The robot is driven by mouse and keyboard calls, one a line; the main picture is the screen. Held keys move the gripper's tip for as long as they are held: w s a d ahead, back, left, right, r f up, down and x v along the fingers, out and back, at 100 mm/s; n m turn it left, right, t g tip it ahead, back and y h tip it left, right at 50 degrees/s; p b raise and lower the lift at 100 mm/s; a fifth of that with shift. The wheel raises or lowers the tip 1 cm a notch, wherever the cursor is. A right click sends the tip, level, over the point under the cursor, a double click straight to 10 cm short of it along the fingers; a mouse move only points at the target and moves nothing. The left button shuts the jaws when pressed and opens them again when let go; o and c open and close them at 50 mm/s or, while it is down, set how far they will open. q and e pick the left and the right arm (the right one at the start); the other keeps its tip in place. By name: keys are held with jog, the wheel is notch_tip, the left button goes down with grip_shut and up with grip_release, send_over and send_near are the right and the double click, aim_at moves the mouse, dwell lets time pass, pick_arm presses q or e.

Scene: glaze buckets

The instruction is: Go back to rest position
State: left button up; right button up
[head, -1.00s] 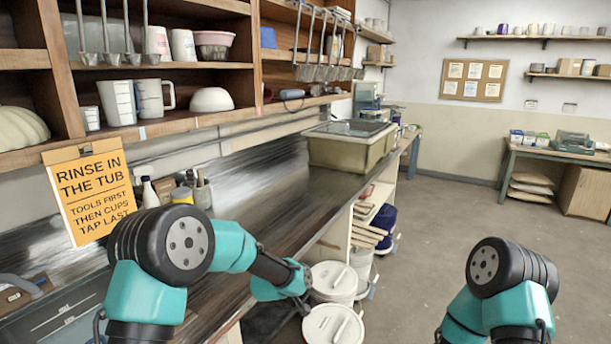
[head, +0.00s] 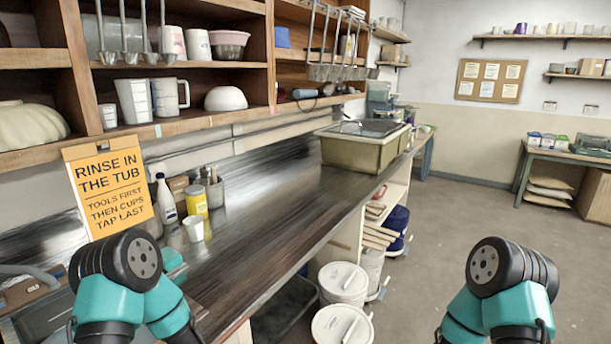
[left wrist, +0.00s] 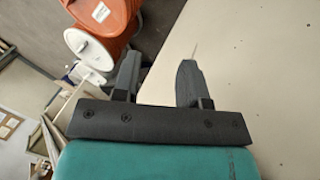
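My left gripper (left wrist: 158,70) shows in the left wrist view with its two dark fingers apart and nothing between them. In the head view my left arm (head: 130,280) is folded at the lower left, in front of the counter, and its gripper is hidden. My right arm (head: 505,285) is folded at the lower right, and its gripper is out of the frame. Two white-lidded buckets (head: 342,280) (head: 342,324) stand below the counter's edge. In the left wrist view, orange buckets with white lids (left wrist: 92,48) show at the upper left, apart from the fingers.
The long dark counter (head: 270,205) is mostly clear. A white cup (head: 194,229), a yellow jar (head: 196,201) and a white bottle (head: 165,198) stand by the orange sign (head: 112,190). A beige tub (head: 362,150) sits at the far end. Ladles hang above. Open floor lies right.

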pick_arm(q)
jog(key=s+a+f+g, duration=0.1)
jog(key=s+a, duration=0.2)
jog(key=s, duration=0.5)
jog(key=shift+s+f+g, duration=0.2)
jog(key=shift+s+g, duration=0.05)
jog(key=shift+g, duration=0.15)
dwell(1.4)
